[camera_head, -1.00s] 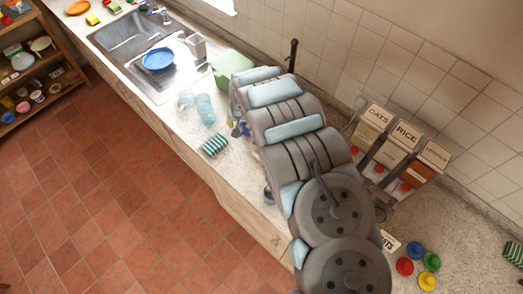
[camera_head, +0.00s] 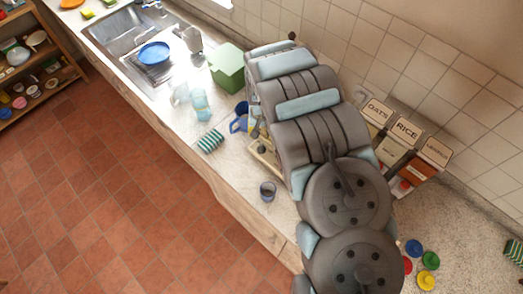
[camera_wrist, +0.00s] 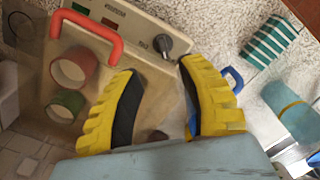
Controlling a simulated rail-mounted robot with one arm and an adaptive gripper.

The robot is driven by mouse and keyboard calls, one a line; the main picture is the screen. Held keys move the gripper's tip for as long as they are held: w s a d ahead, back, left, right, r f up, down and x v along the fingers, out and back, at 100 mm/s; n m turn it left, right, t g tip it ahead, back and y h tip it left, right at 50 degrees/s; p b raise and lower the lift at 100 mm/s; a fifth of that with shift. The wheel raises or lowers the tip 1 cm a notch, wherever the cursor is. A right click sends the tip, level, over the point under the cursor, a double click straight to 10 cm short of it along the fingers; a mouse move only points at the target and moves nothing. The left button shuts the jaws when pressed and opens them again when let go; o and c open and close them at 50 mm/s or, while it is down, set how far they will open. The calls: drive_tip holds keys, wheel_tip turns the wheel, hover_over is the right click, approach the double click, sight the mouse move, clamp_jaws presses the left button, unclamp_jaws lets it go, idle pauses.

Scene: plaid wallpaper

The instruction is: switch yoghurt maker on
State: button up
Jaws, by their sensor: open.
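The yoghurt maker (camera_wrist: 140,30) is a beige box with a clear lid, a red handle (camera_wrist: 88,22) and jars inside, at the upper left of the wrist view. Its front panel bears a dark round knob (camera_wrist: 172,45) with small print beside it. My gripper (camera_wrist: 159,68) has yellow fingers with black pads. It is open and empty, its fingertips close to the knob, which shows just beyond the gap. I cannot tell whether they touch.
A blue mug (camera_head: 239,118), a striped block (camera_head: 210,141), drinking glasses (camera_head: 199,100) and a dark cup (camera_head: 268,191) stand near the arm. A green box (camera_head: 227,65) is behind. Labelled dispensers (camera_head: 404,145) stand at right. The counter's front strip is mostly clear.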

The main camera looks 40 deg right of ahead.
sight(262, 150)
drive_tip(key=shift+f+p, duration=0.75)
drive_tip(key=shift+f, duration=3.75)
drive_tip(key=shift+a+f, duration=0.1)
drive_tip(key=shift+f, duration=0.25)
drive_tip(key=shift+w+f, duration=0.1)
drive_tip(key=shift+f, duration=1.35)
clamp_jaws()
